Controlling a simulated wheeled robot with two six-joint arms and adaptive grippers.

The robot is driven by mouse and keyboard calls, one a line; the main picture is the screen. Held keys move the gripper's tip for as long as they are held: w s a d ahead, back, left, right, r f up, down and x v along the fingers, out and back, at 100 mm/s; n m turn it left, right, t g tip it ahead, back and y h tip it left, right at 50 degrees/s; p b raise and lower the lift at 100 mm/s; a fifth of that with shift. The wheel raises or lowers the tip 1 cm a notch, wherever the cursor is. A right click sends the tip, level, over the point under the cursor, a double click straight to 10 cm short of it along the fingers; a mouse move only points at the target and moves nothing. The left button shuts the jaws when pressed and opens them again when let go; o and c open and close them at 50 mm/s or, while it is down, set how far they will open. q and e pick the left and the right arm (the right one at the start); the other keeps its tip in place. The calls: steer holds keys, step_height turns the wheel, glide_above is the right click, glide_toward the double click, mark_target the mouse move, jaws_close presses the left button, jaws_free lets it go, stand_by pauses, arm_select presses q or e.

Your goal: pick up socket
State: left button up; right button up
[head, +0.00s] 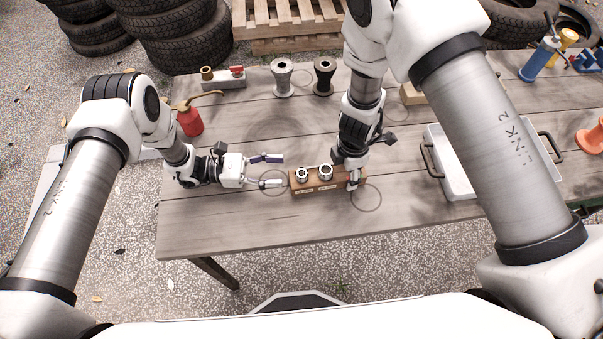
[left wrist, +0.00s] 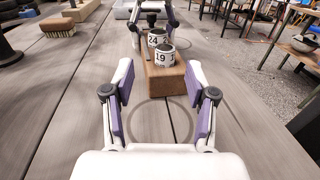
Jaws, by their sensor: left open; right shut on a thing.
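A wooden block (head: 314,188) with labels on its front stands on the table between my grippers. Two metal sockets stand upright in it: the nearer one in the left wrist view is marked 19 (left wrist: 164,57), the one behind it 24 (left wrist: 156,38). In the head view they are the left socket (head: 302,175) and the right socket (head: 325,172). My left gripper (head: 284,171) is open and empty, level with the block's left end, its fingers pointing at it. My right gripper (head: 348,175) is shut at the block's right end, seemingly on the block; its arm hides part of the contact.
A red oil can (head: 190,121) stands near my left arm. A grey spool (head: 282,78) and a dark spool (head: 324,76) stand at the back. A white tray (head: 458,184) is to the right. The table in front of the block is clear.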

mark_target(297, 172)
arm_select(q)
steer(key=d, duration=0.4)
steer(key=s+d, duration=0.1)
steer(key=d, duration=0.1)
steer(key=shift+d, duration=0.4)
steer(key=shift+w, duration=0.1)
jaws_close()
